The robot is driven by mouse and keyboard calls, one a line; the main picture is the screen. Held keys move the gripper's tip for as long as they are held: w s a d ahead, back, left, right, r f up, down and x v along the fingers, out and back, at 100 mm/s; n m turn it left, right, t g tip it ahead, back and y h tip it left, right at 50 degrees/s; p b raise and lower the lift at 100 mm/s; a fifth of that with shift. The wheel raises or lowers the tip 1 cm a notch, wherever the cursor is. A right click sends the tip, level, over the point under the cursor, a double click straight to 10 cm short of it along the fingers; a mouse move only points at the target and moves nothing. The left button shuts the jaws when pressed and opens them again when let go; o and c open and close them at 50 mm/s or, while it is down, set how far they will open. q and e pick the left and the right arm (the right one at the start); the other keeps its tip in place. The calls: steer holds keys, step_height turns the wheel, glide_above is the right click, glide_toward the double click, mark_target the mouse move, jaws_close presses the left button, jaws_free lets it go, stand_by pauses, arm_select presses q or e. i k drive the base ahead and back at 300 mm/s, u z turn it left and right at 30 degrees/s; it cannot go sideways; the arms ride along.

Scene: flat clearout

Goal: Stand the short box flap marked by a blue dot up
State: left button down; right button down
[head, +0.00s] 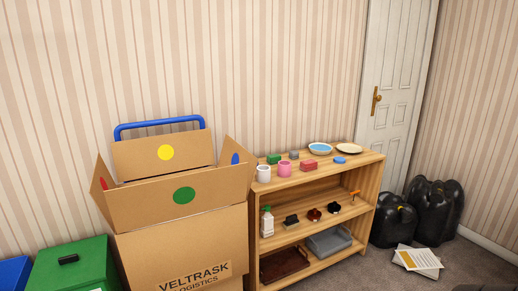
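The cardboard box (190,250) stands at centre left, with "VELTRASK LOGISTICS" printed on its front. The short flap with the blue dot (235,158) is on the box's right side. It is raised and seems to lean somewhat outward, though its exact angle is hard to tell. The short flap with the red dot (103,183) is on the left side. The long flap with the yellow dot (165,152) is up at the back. The long flap with the green dot (184,195) is up at the front and hides the box's inside. Neither of my grippers is in view.
A wooden shelf (318,171) with cups, bowls and small items stands close to the box's right. A blue handle (160,122) rises behind the box. Green (75,265) and blue (14,272) bins are at left. Black bags (432,210) and papers (415,260) lie at right.

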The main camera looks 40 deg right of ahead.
mark_target(232, 153)
steer(key=z, duration=2.25)
steer(key=i, duration=2.75)
steer(key=u, duration=2.9)
